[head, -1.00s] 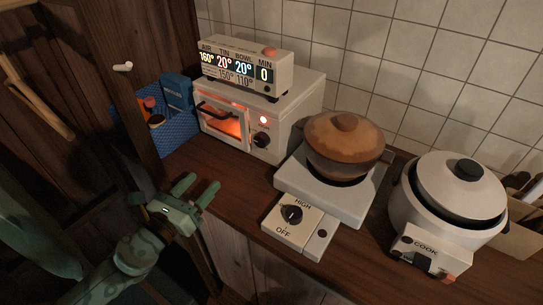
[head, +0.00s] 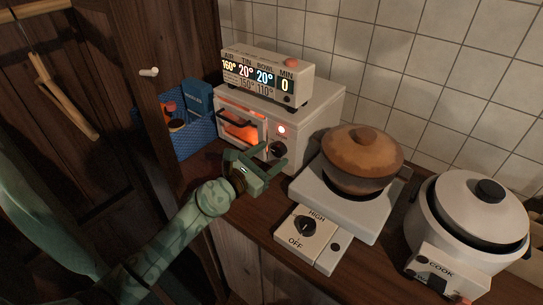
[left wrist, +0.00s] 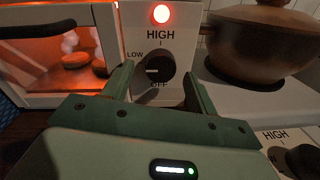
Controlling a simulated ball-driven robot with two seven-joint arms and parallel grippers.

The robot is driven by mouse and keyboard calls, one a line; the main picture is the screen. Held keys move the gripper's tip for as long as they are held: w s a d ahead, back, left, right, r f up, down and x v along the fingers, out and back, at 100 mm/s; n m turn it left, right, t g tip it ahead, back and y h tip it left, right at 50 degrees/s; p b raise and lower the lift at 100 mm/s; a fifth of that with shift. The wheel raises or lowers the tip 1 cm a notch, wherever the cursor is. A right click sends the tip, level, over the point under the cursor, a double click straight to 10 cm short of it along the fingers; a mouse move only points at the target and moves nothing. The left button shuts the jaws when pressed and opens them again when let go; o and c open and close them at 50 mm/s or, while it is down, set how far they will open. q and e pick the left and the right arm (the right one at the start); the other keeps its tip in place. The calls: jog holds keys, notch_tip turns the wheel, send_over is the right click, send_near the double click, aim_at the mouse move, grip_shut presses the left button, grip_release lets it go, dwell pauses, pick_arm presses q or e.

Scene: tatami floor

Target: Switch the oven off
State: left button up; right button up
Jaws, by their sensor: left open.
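The white oven (head: 318,118) stands against the tiled wall, with an orange glow behind its door window (head: 240,128). Its red lamp (head: 281,130) is lit; it also shows in the left wrist view (left wrist: 161,14). The black oven knob (left wrist: 152,68) is below the lamp, marked HIGH above, LOW at left and OFF below. Its white mark lies on its left side, near LOW. My left gripper (head: 256,161) is open in front of the oven's control panel. In the left wrist view its fingers (left wrist: 158,85) stand either side of the knob, without visible grip. My right gripper is out of view.
A hot plate (head: 345,208) with a lidded brown pot (head: 362,160) and its own HIGH/OFF knob (head: 308,226) stands right of the oven. A white cooker (head: 455,215) is farther right. A display box (head: 266,78) sits on the oven. A blue basket (head: 196,137) is at left.

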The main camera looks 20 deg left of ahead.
pick_arm(q)
jog(key=shift+w+d, duration=0.2)
jog(key=shift+w, duration=0.25)
jog(key=c, duration=1)
